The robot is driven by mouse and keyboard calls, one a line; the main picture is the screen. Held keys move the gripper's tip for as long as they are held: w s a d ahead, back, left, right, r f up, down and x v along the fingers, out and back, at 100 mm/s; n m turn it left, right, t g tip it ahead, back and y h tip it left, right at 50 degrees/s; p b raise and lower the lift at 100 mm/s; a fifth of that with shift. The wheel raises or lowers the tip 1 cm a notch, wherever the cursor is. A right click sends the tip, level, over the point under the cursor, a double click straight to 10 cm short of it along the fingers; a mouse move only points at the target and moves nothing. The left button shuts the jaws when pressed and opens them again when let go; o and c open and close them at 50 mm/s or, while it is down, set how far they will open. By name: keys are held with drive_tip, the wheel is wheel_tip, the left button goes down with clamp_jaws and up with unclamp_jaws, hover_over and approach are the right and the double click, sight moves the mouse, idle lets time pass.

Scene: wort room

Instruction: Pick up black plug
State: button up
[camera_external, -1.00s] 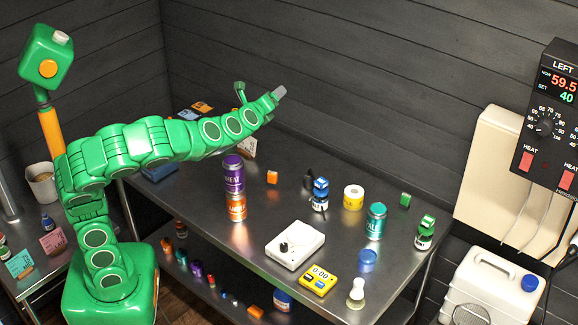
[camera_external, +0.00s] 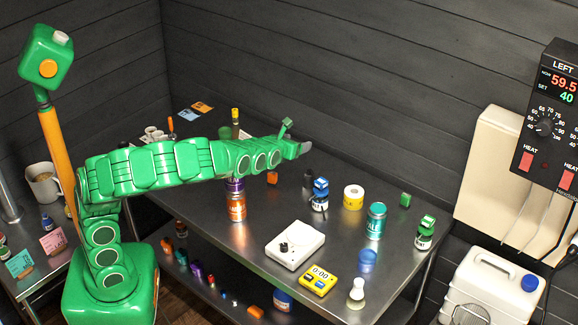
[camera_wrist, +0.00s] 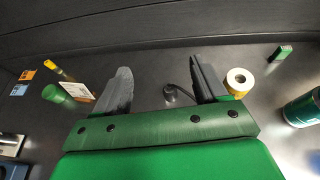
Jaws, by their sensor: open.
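A small dark object, which looks like the black plug (camera_external: 307,181), stands on the metal table behind the blue-topped bottle. In the wrist view the black plug (camera_wrist: 172,95) shows as a small dark piece with a thin bent part, between my two fingers and beyond the palm. My gripper (camera_external: 304,149) is above the table's back half, over and a little behind the plug, apart from it. In the wrist view my gripper (camera_wrist: 161,70) has its fingers spread, with nothing held. The plug's lower part is hard to make out.
The blue-topped bottle (camera_external: 320,195) stands close in front of the plug. A yellow tape roll (camera_external: 354,197), teal can (camera_external: 376,221) and green block (camera_external: 405,199) are to the right. An orange block (camera_external: 272,178) and orange can (camera_external: 236,207) are left. Dark wall behind.

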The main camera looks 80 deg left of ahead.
approach(306, 182)
drive_tip(key=f, duration=0.1)
drive_tip(key=w+a+f, duration=0.1)
drive_tip(key=shift+f, duration=0.3)
drive_tip(key=shift+x, duration=1.4)
drive_tip(key=shift+w+a+r, duration=0.1)
drive_tip(key=shift+w+a, duration=0.3)
drive_tip(key=shift+a, duration=0.35)
drive_tip(key=shift+w+a+r, duration=0.1)
drive_tip(key=shift+w+a, duration=0.3)
drive_tip(key=shift+a, duration=0.35)
drive_tip(key=shift+x, duration=1.1)
drive_tip(key=shift+d+f, duration=0.1)
drive_tip(key=shift+c, duration=0.2)
drive_tip(key=c, duration=1.1)
drive_tip(key=shift+r, duration=0.2)
